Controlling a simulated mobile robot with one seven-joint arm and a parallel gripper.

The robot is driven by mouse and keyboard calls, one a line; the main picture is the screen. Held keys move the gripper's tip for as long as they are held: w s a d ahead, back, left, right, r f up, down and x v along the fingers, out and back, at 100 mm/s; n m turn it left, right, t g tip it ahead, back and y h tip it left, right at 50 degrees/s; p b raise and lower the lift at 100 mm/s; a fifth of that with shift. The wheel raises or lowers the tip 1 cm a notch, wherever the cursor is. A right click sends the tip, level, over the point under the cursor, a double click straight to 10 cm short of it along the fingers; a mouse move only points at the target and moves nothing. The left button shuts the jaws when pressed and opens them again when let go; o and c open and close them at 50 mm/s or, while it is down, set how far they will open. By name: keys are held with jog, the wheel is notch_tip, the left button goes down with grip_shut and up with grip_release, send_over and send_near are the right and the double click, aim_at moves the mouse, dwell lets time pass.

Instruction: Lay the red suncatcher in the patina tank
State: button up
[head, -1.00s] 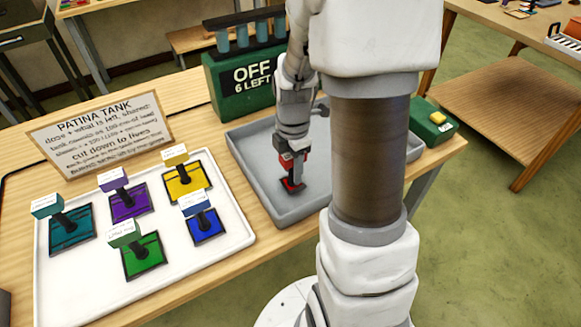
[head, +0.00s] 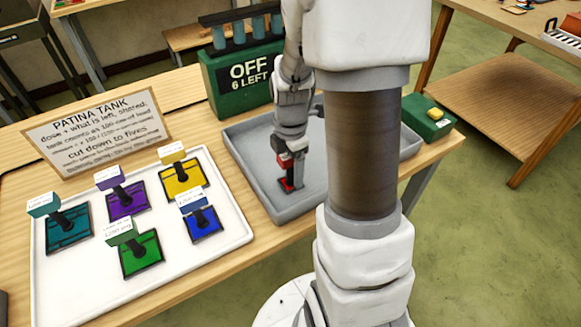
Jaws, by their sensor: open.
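The red suncatcher (head: 288,185) lies in the grey patina tank (head: 255,190), toward its front left part. It has a small dark-framed red base, a dark post and a red top. My gripper (head: 289,158) is right above it, pointing down, at the suncatcher's top. The jaws are open, though the fingers are small in this view and partly merge with the red top. My arm hides the right part of the tank.
A white tray (head: 90,300) on the left holds several other coloured suncatchers with labels. A sign (head: 98,132) stands behind it. A green box (head: 243,78) reading "OFF 6 LEFT" stands behind the tank. A green box with a yellow button (head: 431,122) is at right.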

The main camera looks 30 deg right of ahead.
notch_tip(320, 180, up, 12)
jog(key=shift+f+p, duration=0.25)
jog(key=shift+p, duration=0.5)
jog(key=shift+a+r, duration=0.15)
jog(key=shift+r, duration=0.5)
jog(key=s+a+r+m+t, duration=0.5)
jog(key=s+a+r+m, duration=0.5)
jog(key=m, duration=0.8)
jog(key=shift+s+a+r+t, duration=0.15)
jog(key=shift+s+r+t, duration=0.15)
jog(key=shift+s, duration=0.85)
jog(key=c, duration=0.4)
jog(key=shift+o, duration=0.2)
jog(key=shift+a, duration=0.15)
